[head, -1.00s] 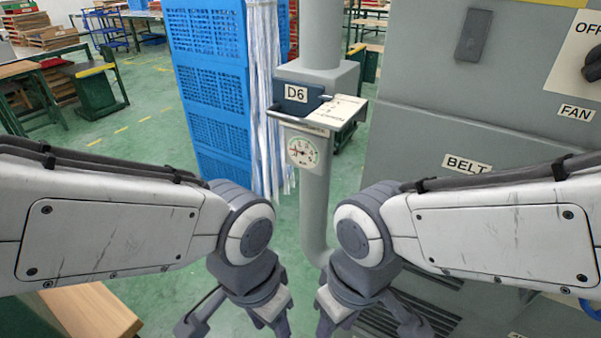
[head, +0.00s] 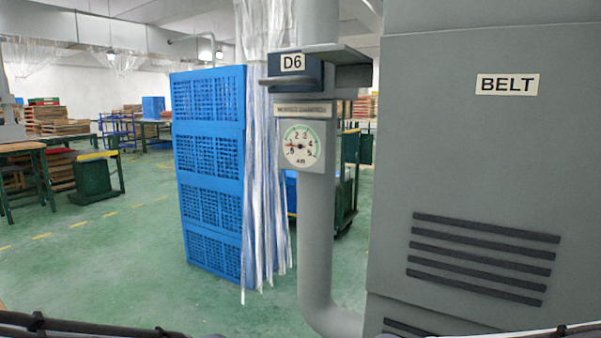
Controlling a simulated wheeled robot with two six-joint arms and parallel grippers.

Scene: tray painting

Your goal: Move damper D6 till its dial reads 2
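The damper D6 unit, a dark blue box (head: 295,69) with a white D6 label, sits on a grey vertical duct in the upper middle. A dark grey bar or plate edge (head: 290,83) runs across its front, below the label. Below it a white round dial (head: 301,147) carries numbers from 0 to 5 and the word AIR. Its red needle points left, at about 1, where it seems to cover the numeral. Both my grippers are out of the picture; only dark strips of my arms show along the bottom edge.
A grey machine (head: 470,170) with a BELT label and dark slots fills the right side. A stack of blue crates (head: 209,145) and hanging clear strips (head: 262,190) stand left of the duct (head: 317,240). The green floor at left is open, with benches farther back.

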